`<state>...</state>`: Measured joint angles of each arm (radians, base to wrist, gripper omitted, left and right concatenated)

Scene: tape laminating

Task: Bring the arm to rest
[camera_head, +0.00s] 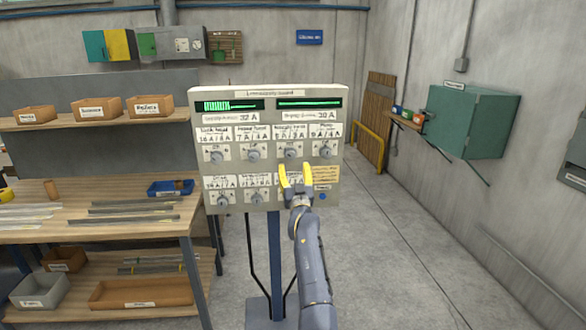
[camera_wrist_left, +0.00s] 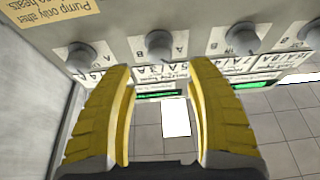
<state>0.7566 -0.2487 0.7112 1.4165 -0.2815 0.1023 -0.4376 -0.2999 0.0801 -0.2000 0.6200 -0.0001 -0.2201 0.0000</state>
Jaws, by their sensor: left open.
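My left gripper (camera_head: 295,178) is in front of the lower right part of a pale control panel (camera_head: 268,110). Its two yellow fingers are apart with nothing between them. In the left wrist view the open fingers (camera_wrist_left: 160,105) point toward the panel face, with a row of round grey knobs (camera_wrist_left: 160,45) beyond them. The panel carries two rows of knobs (camera_head: 254,154) with labels, and two dark displays with green marks (camera_head: 230,105) along its top. The arm and gripper hide part of the lower row. My right gripper is in neither view.
The panel stands on a blue post (camera_head: 275,255). A wooden workbench (camera_head: 110,232) with metal strips and a blue tray (camera_head: 170,187) is on the left. A green wall cabinet (camera_head: 465,120) hangs on the right. The grey floor (camera_head: 400,260) right of the panel is clear.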

